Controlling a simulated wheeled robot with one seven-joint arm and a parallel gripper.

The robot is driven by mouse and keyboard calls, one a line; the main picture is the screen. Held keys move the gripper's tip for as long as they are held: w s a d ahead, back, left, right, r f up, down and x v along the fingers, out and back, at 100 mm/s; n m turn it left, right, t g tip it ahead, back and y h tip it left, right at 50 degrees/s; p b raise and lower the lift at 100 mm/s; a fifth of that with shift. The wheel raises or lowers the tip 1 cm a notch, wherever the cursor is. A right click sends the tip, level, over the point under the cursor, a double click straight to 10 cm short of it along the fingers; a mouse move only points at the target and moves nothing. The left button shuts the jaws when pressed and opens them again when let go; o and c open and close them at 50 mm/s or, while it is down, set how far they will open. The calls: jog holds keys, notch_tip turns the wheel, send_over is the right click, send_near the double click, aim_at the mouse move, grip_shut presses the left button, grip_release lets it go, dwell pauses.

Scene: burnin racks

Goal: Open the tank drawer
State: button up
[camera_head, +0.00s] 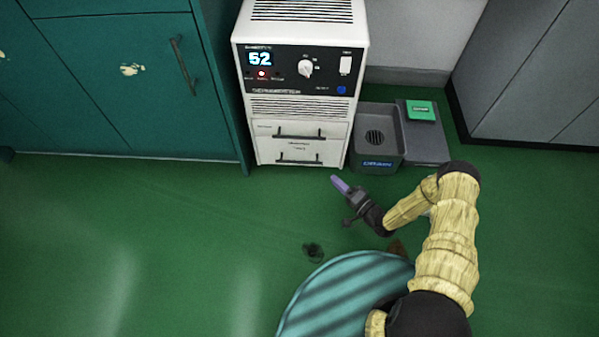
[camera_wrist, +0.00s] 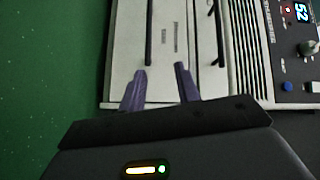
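The white machine (camera_head: 240,130) has two front drawers, one above the other, each with a dark bar handle. The lower drawer has a handle (camera_head: 300,160) near the floor; small lettering above it is too small to read surely. In the wrist view the machine appears turned sideways, with the lower handle (camera_wrist: 149,32) left of the upper handle (camera_wrist: 219,32). Both drawers look shut. My gripper (camera_head: 337,181), with purple fingers, is low in front of the machine's lower right corner. In the wrist view my gripper (camera_wrist: 161,69) is open and empty, its left fingertip near the lower handle's end.
A grey drain basin (camera_head: 377,165) stands right of the machine, beside a grey platform with a green block (camera_head: 421,110). A teal cabinet (camera_head: 130,85) is close on the left. A small dark object (camera_head: 313,252) lies on the green floor. Floor at left is clear.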

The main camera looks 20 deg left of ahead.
aim_at(299, 162)
jog(key=shift+m+t+y, duration=0.5)
jog(key=shift+m+y, duration=0.1)
jog(key=shift+m, duration=0.1)
jog(key=s+f, duration=0.1)
jog(key=s+f+b, duration=0.1)
jog(key=f, duration=0.1)
jog(key=s+f+b, duration=0.1)
jog(key=f, duration=0.1)
jog(key=shift+a, duration=0.35)
jog(key=shift+r, duration=0.2)
jog(key=shift+a, duration=0.1)
jog(key=b+x, duration=0.7)
jog(key=x, duration=0.9)
jog(key=shift+w+a+b, duration=0.25)
jog(key=shift+b, duration=0.05)
jog(key=shift+w+a+r, duration=0.1)
jog(key=shift+w+a, duration=0.05)
jog(key=shift+a, duration=0.1)
grip_shut()
